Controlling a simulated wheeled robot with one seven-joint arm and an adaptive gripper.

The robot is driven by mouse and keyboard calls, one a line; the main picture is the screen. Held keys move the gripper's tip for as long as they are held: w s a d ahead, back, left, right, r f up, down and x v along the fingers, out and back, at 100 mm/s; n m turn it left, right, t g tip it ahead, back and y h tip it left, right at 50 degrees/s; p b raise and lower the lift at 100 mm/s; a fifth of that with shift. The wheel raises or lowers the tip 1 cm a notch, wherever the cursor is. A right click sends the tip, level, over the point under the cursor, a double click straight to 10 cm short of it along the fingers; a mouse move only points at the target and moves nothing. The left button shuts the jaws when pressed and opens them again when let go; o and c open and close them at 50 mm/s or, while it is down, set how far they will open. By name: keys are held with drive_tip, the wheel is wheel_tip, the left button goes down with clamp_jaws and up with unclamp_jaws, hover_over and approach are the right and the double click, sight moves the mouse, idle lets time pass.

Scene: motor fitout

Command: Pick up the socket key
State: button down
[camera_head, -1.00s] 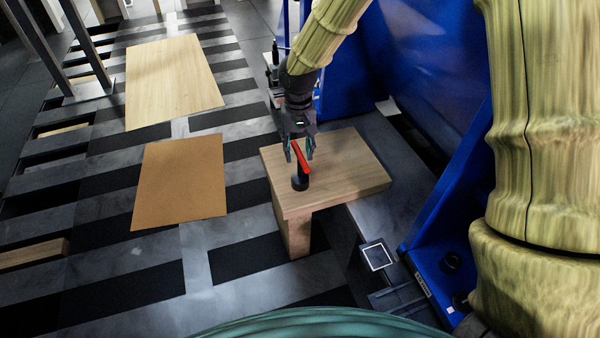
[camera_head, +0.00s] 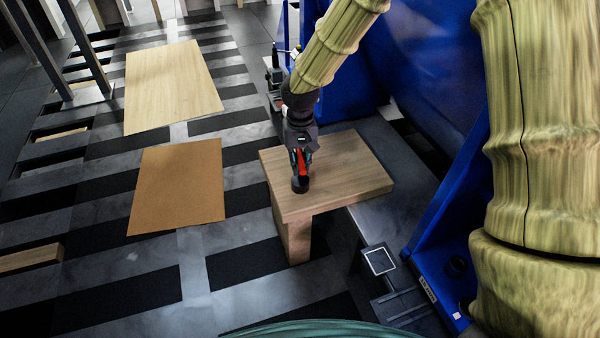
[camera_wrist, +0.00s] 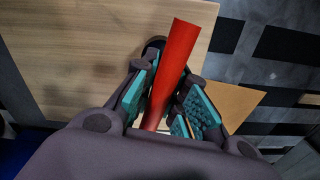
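The socket key has a red handle (camera_head: 302,164) on a black round base (camera_head: 300,185), and stands on a small wooden table. In the wrist view its red handle (camera_wrist: 172,70) rises between my fingers, tilted in the picture; the dark base is mostly hidden behind the handle and fingers. My gripper (camera_head: 301,158) is low over the table, around the handle from above. In the wrist view my gripper (camera_wrist: 168,98) has its teal finger pads on either side of the handle, apart from each other, with narrow gaps visible beside it.
The wooden table (camera_head: 350,170) is otherwise bare. A blue frame (camera_head: 420,70) stands close behind and to the right. A brown panel (camera_head: 180,190) and a pale wood panel (camera_head: 172,85) lie on the striped floor to the left. A small metal square fitting (camera_head: 379,261) sits in front.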

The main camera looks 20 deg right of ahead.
sight(300, 154)
idle(0.4)
drive_tip(key=shift+r+p, duration=0.35)
drive_tip(key=shift+r, duration=0.2)
wheel_tip(300, 154, up, 3)
drive_tip(key=shift+r+p, duration=0.1)
drive_tip(key=shift+p, duration=0.9)
drive_tip(key=s+d+p, duration=0.2)
drive_tip(key=s, duration=0.5)
drive_tip(key=s+d+p, duration=0.2)
drive_tip(key=s+d, duration=0.1)
drive_tip(key=s, duration=0.5)
drive_tip(key=shift+r, duration=0.35)
